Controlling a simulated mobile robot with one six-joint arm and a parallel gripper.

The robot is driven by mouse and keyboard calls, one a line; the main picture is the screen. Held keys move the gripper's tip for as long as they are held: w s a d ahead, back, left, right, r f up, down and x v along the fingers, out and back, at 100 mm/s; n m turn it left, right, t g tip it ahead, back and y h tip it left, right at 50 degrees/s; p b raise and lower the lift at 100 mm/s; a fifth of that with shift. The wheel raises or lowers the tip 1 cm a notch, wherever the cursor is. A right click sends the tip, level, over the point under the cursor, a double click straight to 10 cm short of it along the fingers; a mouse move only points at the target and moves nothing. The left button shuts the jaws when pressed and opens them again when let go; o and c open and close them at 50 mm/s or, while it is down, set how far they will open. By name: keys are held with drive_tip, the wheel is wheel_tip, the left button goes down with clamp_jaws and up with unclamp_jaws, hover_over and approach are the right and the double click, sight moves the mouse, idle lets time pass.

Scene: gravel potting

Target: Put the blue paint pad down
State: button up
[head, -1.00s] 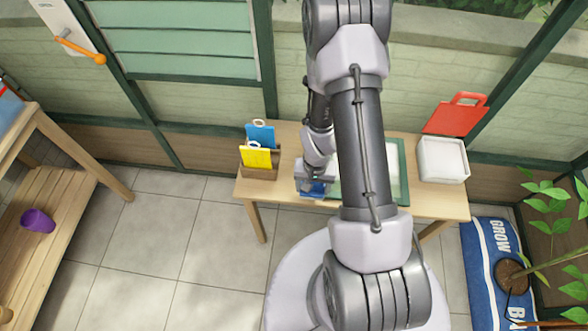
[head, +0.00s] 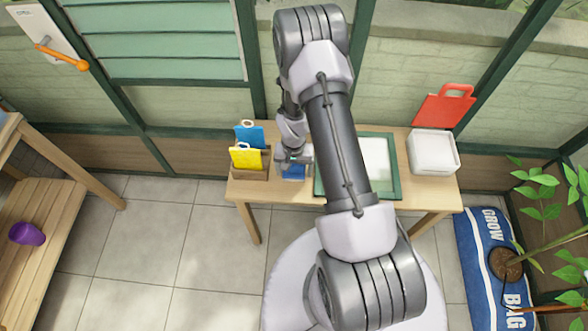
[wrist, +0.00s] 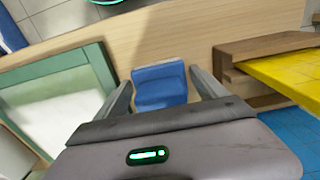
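The blue paint pad (head: 293,172) shows as a small blue patch below my gripper (head: 295,159) at the table's front. In the wrist view the pad (wrist: 160,86) sits between the two fingertips of my gripper (wrist: 160,75), with its sides close against them. The gripper looks shut on it. The pad is over bare wood between the wooden rack and the green-framed panel. I cannot tell whether its underside touches the table.
The wooden rack (head: 250,174) with a yellow board (head: 246,158) and a blue board (head: 250,134) stands at the left. The green-framed panel (head: 393,170), white bin (head: 432,152) and red board (head: 443,104) are to the right. A strip of table beside the pad is bare.

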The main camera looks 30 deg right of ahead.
drive_tip(key=shift+o, duration=0.3)
drive_tip(key=a+r+t+p, duration=0.1)
drive_tip(key=a+r+p, duration=0.1)
drive_tip(key=r, duration=1.3)
drive_tip(key=a+r+t+p, duration=0.1)
drive_tip(key=a+r+p, duration=0.2)
drive_tip(key=r, duration=1.2)
drive_tip(key=s+a+r+n+t+y, duration=0.1)
drive_tip(key=s+a+r+t, duration=0.1)
drive_tip(key=s+a+r, duration=0.3)
drive_tip(key=s+a+r+n+t+y, duration=0.1)
drive_tip(key=s+a+r, duration=0.5)
drive_tip(key=s+r, duration=0.6)
drive_tip(key=shift+r+t+b, duration=0.35)
drive_tip(key=shift+r+t, duration=0.05)
drive_tip(key=shift+r, duration=0.5)
drive_tip(key=shift+a, duration=0.1)
